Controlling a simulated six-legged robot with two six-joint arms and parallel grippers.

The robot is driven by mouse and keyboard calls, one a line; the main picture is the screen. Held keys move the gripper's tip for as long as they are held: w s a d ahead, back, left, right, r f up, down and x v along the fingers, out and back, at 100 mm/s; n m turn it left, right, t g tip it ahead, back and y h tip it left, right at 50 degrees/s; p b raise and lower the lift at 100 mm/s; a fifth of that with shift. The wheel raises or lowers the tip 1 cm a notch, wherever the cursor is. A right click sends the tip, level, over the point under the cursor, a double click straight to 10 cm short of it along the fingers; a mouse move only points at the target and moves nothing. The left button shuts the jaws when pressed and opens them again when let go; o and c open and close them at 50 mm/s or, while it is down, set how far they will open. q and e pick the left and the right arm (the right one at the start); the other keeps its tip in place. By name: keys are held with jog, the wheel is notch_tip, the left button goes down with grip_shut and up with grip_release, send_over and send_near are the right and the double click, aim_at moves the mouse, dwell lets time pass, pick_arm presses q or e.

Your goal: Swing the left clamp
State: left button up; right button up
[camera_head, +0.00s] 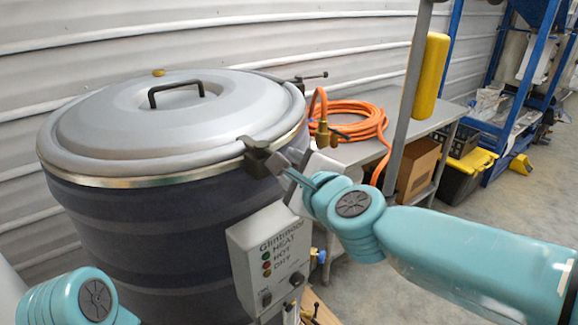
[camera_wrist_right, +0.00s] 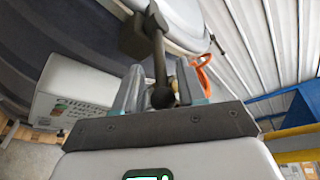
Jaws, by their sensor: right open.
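The hopper (camera_head: 150,210) is a large dark drum with a grey lid (camera_head: 130,120). A dark clamp (camera_head: 258,158) sits on the rim at its front right. A second clamp (camera_head: 308,79) is on the rim farther back. My right gripper (camera_head: 291,172) is at the front clamp. In the right wrist view, the clamp's dark handle (camera_wrist_right: 158,55), with a ball end, runs down between my open fingers (camera_wrist_right: 160,85). I cannot tell whether a finger touches it. My left gripper is out of view; only part of the left arm shows at bottom left.
A control box (camera_head: 268,250) is on the hopper's front, below my right gripper. A grey bench (camera_head: 370,125) with a coiled orange hose (camera_head: 350,122) stands behind. A grey post with a yellow cover (camera_head: 430,75) rises behind my right arm.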

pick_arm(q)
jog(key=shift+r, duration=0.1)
pick_arm(e)
jog(key=shift+x, duration=0.9)
jog(key=shift+r, duration=0.1)
grip_shut()
